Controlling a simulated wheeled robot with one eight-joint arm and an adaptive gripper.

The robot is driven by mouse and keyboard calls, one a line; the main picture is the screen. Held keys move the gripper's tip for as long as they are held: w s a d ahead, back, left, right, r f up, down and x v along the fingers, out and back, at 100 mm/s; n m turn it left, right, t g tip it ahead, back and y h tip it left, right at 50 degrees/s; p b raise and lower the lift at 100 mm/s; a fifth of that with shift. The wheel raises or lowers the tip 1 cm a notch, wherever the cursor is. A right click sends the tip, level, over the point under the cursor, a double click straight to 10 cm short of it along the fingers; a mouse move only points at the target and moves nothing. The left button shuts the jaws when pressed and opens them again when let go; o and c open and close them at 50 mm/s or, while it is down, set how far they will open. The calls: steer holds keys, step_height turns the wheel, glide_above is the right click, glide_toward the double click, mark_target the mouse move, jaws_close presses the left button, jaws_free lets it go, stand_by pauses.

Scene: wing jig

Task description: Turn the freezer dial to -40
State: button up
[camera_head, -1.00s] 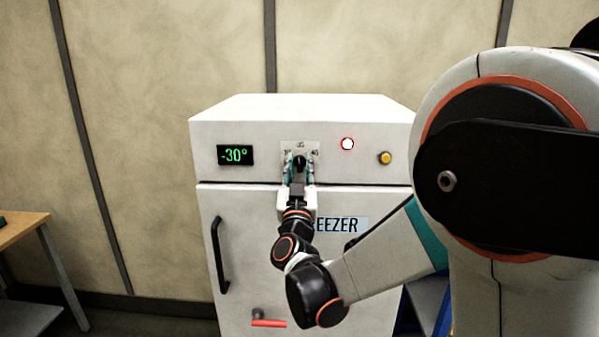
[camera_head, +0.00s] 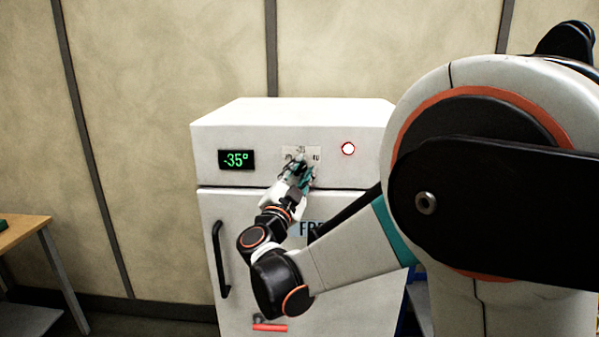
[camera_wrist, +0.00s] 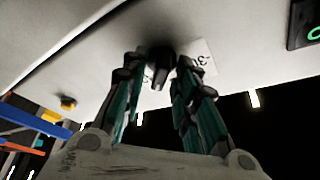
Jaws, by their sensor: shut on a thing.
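The white freezer (camera_head: 255,288) stands against the wall, with a dial on its upper panel. The black dial knob (camera_wrist: 160,62) is between my gripper's fingers in the wrist view. My gripper (camera_head: 301,172) is shut on the knob and tilted over to the right. The green display (camera_head: 236,160) reads -35°.
The door has a black handle (camera_head: 220,258) and a red lever (camera_head: 270,328). A wooden table (camera_head: 22,231) stands left.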

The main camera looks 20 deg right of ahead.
steer(key=shift+m, duration=0.4)
steer(key=o, duration=0.7)
steer(key=v, duration=1.2)
steer(key=shift+a, duration=0.1)
steer(key=shift+w, duration=0.1)
